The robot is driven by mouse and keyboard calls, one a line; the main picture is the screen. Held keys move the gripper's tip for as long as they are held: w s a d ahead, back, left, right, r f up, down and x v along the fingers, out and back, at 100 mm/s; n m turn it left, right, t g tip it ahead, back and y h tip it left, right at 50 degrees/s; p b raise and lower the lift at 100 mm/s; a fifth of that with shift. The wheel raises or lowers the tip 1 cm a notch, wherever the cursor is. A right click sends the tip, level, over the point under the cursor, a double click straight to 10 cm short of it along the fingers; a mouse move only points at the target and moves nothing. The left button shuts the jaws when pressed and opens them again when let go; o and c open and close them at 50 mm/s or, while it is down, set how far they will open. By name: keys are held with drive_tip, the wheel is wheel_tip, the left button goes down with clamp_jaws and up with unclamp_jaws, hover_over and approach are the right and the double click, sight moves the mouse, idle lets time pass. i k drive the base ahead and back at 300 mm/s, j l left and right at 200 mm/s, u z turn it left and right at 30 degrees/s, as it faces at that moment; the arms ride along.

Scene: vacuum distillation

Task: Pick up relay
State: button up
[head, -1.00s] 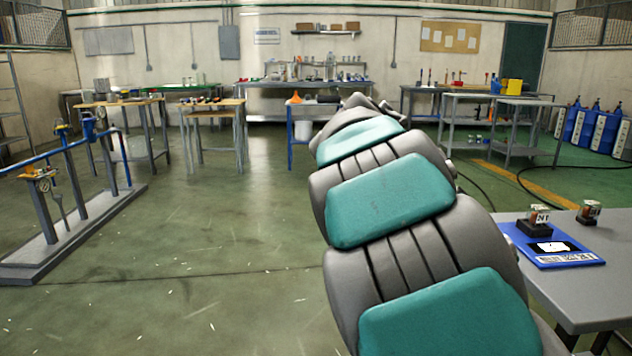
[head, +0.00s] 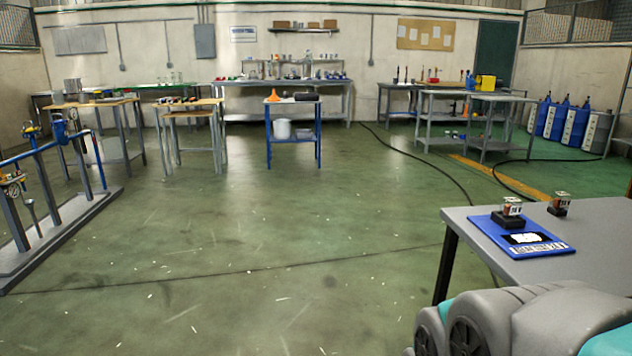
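Two small relays with clear housings and black bases are on the grey table at the right in the head view. One relay (head: 511,208) stands in a black socket on a blue board (head: 545,249) with white labels. The other relay (head: 560,204) stands upright on the bare table top, just right of and behind the board. My arm shows at the bottom right, in front of the table. My gripper is not in the picture.
The grey table (head: 600,233) has free top around the board. Open green floor (head: 250,260) lies left of it. A blue cart (head: 293,135) stands mid-room, a pipe stand (head: 70,235) at the left, benches along the back wall, and a black hose (head: 425,165) on the floor.

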sight(511, 208)
drive_tip(key=i+l+z, duration=0.15)
drive_tip(key=z, duration=0.3)
drive_tip(key=i+l+z, duration=0.25)
drive_tip(key=z, duration=0.2)
